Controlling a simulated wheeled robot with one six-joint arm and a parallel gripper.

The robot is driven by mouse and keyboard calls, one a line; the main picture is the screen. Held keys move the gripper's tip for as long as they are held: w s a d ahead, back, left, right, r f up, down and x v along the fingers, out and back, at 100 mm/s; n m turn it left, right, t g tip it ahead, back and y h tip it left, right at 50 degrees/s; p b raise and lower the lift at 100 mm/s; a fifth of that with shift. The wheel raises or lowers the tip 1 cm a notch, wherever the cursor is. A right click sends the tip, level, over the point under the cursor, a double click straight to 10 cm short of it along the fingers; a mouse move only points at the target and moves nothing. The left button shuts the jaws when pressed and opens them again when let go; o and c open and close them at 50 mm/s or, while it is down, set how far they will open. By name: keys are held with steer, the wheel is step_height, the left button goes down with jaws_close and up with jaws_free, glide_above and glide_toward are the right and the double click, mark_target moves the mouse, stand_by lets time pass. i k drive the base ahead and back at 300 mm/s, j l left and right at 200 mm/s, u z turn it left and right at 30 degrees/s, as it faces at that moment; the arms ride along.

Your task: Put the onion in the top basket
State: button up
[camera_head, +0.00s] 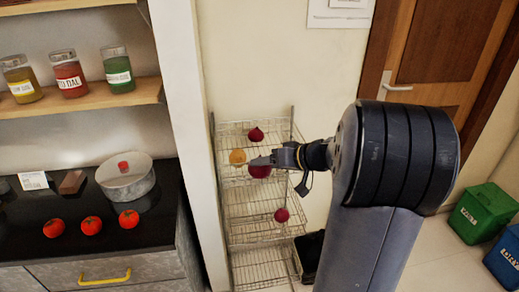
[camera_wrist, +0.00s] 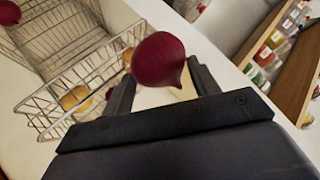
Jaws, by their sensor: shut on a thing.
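My gripper (camera_head: 258,162) reaches in from the right at the wire basket rack in the head view. Its fingers show in the wrist view (camera_wrist: 160,90), closed around a dark red onion (camera_wrist: 158,60) with its tip pointing down and right. In the head view a red onion (camera_head: 260,172) shows just under the fingers, partly hidden by them; it appears to be the held one. The top basket (camera_head: 230,128) has another red onion (camera_head: 256,134) at it. A third red onion (camera_head: 281,215) is lower on the rack.
A yellow-orange round item (camera_head: 237,157) is beside my fingertips; orange items (camera_wrist: 75,98) lie in a wire basket in the wrist view. A white wall edge (camera_head: 190,130) stands left of the rack. Left of it is a counter with tomatoes (camera_head: 91,226) and a pot (camera_head: 126,180).

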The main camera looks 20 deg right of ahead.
mark_target(231, 148)
steer(key=i, duration=1)
